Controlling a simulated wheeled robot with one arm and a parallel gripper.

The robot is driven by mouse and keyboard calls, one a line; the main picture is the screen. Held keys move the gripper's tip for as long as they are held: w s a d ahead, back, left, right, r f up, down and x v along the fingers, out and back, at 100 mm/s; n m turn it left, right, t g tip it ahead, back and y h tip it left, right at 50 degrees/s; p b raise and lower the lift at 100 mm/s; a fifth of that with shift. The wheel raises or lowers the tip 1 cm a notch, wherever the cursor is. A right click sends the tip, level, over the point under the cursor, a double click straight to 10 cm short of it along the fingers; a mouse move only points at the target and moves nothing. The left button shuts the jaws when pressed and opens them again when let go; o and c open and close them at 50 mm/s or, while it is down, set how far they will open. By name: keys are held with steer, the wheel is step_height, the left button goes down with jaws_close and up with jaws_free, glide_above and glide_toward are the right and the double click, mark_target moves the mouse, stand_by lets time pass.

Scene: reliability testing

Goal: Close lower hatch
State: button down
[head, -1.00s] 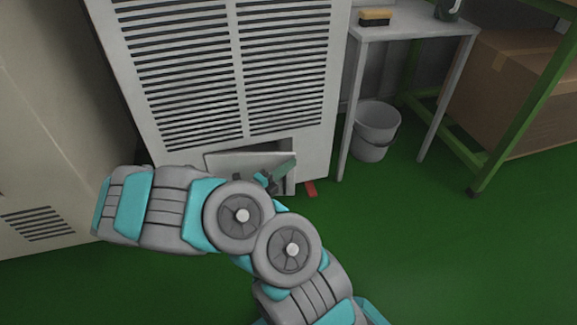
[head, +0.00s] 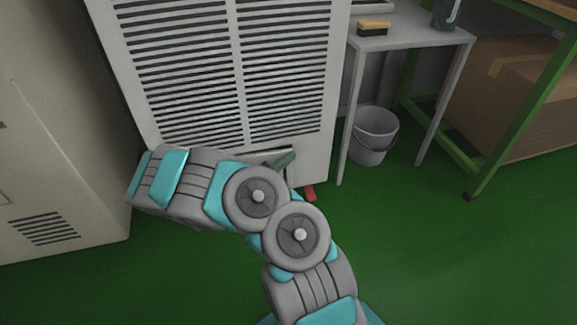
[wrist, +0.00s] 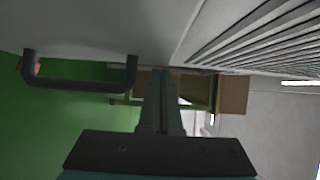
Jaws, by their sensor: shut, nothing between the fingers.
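The lower hatch (head: 272,152) is a pale panel at the foot of the white louvered cabinet (head: 318,145). In the head view my arm covers most of it, so I cannot tell how far open it stands. In the wrist view a pale panel (wrist: 100,25) with a black bar handle (wrist: 80,84) fills the upper left. My gripper (wrist: 160,75) is shut and empty, close to the panel and to the right of the handle. Contact is unclear. In the head view the gripper (head: 286,160) shows at the hatch's upper right.
A red piece (head: 310,193) lies at the cabinet's lower right corner. A grey bucket (head: 372,140) stands under a small table (head: 410,40) holding a brush (head: 373,27). A cardboard box (head: 500,100) sits in a green frame.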

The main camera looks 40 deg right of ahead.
steer(key=shift+w+d, duration=0.3)
steer(key=shift+w, duration=0.25)
steer(key=shift+w+d, duration=0.3)
steer(key=shift+w, duration=0.2)
steer(key=s+a+p, duration=0.3)
steer(key=s+a, duration=0.4)
steer(key=a, duration=0.3)
steer(key=shift+s+a, duration=0.35)
steer(key=shift+s, duration=0.05)
